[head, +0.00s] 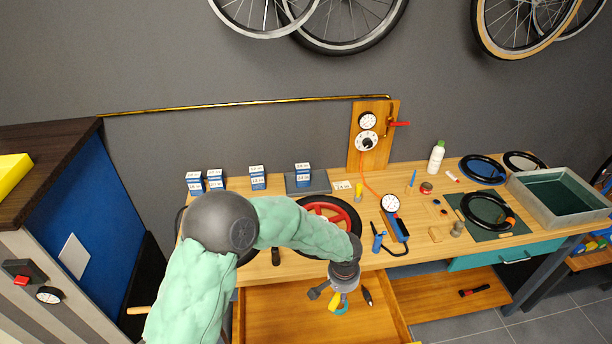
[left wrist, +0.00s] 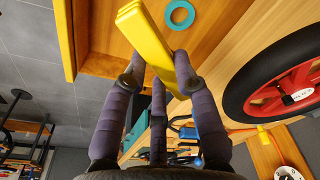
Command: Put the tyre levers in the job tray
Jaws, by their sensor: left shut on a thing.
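The yellow tyre levers (left wrist: 148,38) are in the grip of my left gripper (left wrist: 158,80), seen in the left wrist view as a flat, stacked-looking yellow piece; I cannot tell how many there are. In the head view the left gripper (head: 333,292) is over the open wooden drawer (head: 270,313), with a bit of yellow (head: 335,302) at its fingers. A grey-walled tray with a green floor (head: 520,192) stands at the bench's right end; I cannot tell for certain that it is the job tray. My right gripper is not in view.
A teal ring (left wrist: 180,15) and a dark pointed tool (head: 367,296) lie in the drawer. A red-rimmed wheel (head: 345,212), a blue pump with a gauge (head: 396,226), a green mat (head: 465,228) and small bottles occupy the bench between drawer and tray.

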